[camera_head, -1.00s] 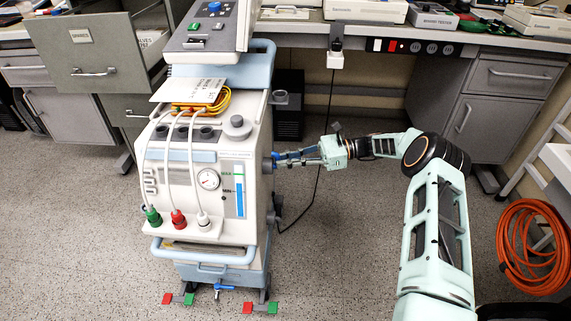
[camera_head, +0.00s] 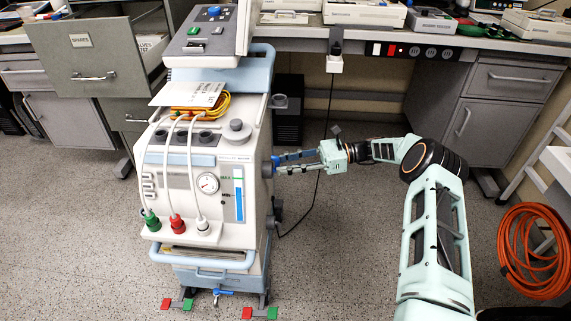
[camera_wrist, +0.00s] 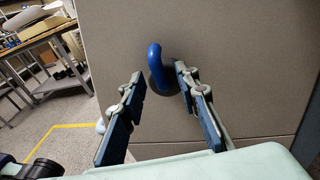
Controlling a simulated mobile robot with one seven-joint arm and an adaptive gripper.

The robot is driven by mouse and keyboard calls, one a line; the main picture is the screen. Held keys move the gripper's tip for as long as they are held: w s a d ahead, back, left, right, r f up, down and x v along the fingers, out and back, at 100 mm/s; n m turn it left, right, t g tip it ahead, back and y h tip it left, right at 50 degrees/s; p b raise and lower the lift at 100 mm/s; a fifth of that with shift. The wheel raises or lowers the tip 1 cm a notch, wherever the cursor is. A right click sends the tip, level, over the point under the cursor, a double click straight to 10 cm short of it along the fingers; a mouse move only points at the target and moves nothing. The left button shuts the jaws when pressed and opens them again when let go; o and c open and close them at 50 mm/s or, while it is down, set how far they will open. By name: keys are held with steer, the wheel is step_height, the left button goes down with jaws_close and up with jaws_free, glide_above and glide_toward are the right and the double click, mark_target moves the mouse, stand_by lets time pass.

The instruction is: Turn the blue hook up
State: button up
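The blue hook (camera_wrist: 157,70) is a thick curved piece on the flat side panel of the pump cart, shown in the wrist view. Its rounded bend is at the top and its lower end points down. My gripper (camera_wrist: 160,75) is open, with one finger on each side of the hook. The right fingertip is close beside the hook; I cannot tell whether it touches. A gap shows at the left finger. In the head view my gripper (camera_head: 279,164) reaches the right side of the white cart (camera_head: 225,160), where the hook is hard to make out from the blue finger pads.
A workbench (camera_head: 430,38) with devices stands behind, with a black cable hanging from its socket. A grey cabinet with an open drawer (camera_head: 92,75) is at left. An orange hose coil (camera_head: 533,250) is at right. Floor between cart and arm is clear.

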steer(key=w+d+r, duration=0.1)
steer(key=w+d, duration=0.1)
steer(key=d, duration=0.9)
steer(key=shift+d+r, duration=0.15)
steer(key=shift+d, duration=0.2)
